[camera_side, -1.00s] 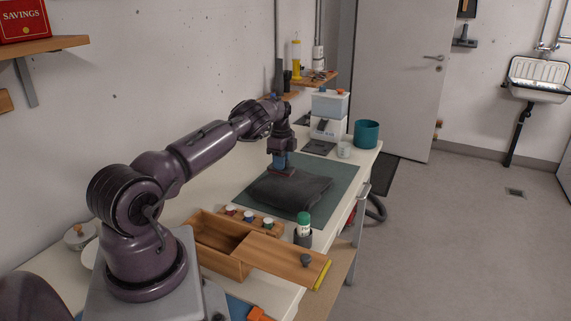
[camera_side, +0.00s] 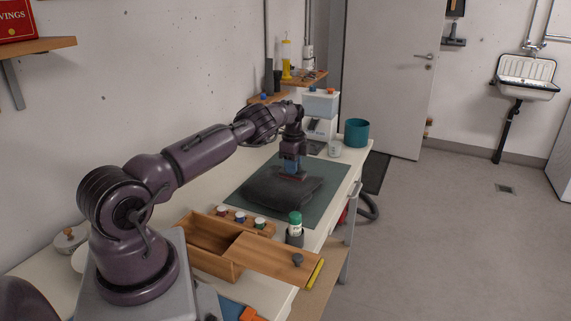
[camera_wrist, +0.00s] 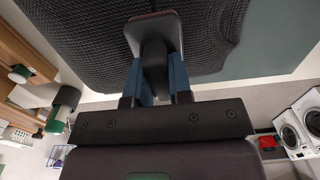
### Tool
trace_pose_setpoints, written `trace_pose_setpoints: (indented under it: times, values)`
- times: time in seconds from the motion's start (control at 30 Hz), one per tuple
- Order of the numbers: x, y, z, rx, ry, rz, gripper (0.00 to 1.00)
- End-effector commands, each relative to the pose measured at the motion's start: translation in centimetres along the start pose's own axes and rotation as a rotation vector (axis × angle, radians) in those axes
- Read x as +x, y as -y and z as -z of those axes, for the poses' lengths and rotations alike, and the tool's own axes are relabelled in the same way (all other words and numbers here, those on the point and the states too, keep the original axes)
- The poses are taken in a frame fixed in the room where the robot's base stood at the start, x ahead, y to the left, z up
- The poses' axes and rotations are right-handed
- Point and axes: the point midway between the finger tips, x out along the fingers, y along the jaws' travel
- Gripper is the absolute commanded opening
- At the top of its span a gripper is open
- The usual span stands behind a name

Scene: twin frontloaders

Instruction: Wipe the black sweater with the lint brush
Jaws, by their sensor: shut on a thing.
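The black sweater (camera_side: 270,191) lies folded on the dark green mat (camera_side: 318,204). In the wrist view its dark knit (camera_wrist: 75,38) fills much of the top. My gripper (camera_side: 291,166), with blue fingers, is over the far part of the sweater. In the wrist view the gripper (camera_wrist: 156,84) is shut on the dark handle of the lint brush (camera_wrist: 154,52). The brush's reddish-rimmed head lies against or just above the knit; I cannot tell which. In the side view the brush (camera_side: 291,176) is small beneath the fingers.
A wooden box (camera_side: 210,238) with a partly slid lid (camera_side: 270,258) stands nearer my base. Small jars (camera_side: 241,217) and a green-capped bottle (camera_side: 295,226) are beside it. A white mug (camera_side: 335,149) and teal pot (camera_side: 357,132) stand beyond the mat.

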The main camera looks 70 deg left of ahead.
Motion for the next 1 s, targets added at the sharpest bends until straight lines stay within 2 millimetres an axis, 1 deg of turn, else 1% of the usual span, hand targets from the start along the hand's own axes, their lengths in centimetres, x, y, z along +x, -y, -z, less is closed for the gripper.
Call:
trace_pose_setpoints:
  times: [0.03, 0.4, 0.43, 0.5, 1.0]
  values:
    - [0.1, -0.1, 0.6, 0.0, -0.001, -0.001, 0.0]
    - [0.1, -0.4, 3.9, 0.001, -0.001, -0.002, 0.0]
    - [0.2, -0.4, 3.8, 0.0, 0.003, -0.002, 0.0]
    - [0.1, -0.3, 2.9, -0.005, 0.0, -0.001, 0.0]
    - [0.1, 0.1, -1.8, -0.004, 0.001, -0.002, 0.0]
